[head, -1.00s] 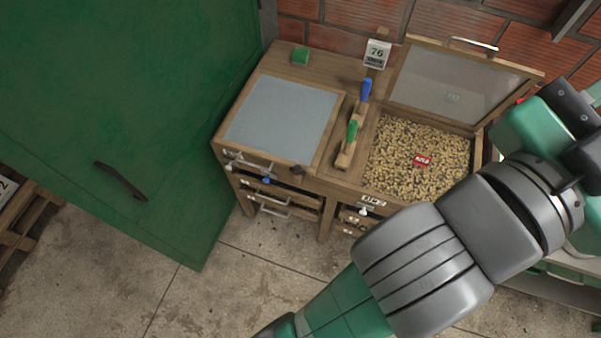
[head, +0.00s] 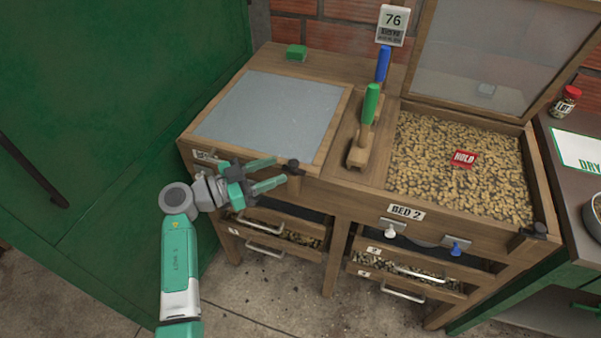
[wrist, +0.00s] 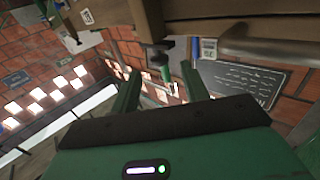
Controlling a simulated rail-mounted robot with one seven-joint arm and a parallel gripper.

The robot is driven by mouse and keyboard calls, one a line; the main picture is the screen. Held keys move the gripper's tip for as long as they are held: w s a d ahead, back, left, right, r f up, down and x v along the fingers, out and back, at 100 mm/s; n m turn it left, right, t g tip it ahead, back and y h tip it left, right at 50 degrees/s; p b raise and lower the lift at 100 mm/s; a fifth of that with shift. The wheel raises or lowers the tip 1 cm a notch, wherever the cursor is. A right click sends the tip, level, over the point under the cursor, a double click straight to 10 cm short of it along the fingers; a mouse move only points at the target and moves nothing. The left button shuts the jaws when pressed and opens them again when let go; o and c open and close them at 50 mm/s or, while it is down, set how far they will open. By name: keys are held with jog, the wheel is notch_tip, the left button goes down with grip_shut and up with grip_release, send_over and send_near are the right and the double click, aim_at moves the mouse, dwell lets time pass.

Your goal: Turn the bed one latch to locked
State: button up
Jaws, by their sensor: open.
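Bed one is the left bed, with its glazed lid (head: 270,115) lying closed. A small black latch (head: 293,167) sits at the front right corner of its frame. My gripper (head: 279,171) is in front of bed one, fingers spread and pointing right, with the tips close to the latch. Nothing shows between the fingers in the head view, and I cannot tell whether they touch the latch. In the wrist view, a dark piece that looks like the latch (wrist: 156,52) shows beyond and between the open fingers (wrist: 160,85). My gripper hides part of bed one's front panel.
Bed two's lid (head: 480,60) stands open over beans with a red HOLD tag (head: 464,158). Its black latch (head: 534,234) is at the right corner. White (head: 391,231) and blue (head: 456,247) knobs stick out below. A green door (head: 110,120) is left.

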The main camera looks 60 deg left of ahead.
aim_at(294, 167)
jog(key=w+b, duration=0.1)
jog(key=w, duration=0.7)
jog(key=shift+d+b, duration=0.15)
jog(key=shift+b, duration=0.2)
jog(key=shift+r, duration=0.1)
jog(key=c, duration=1)
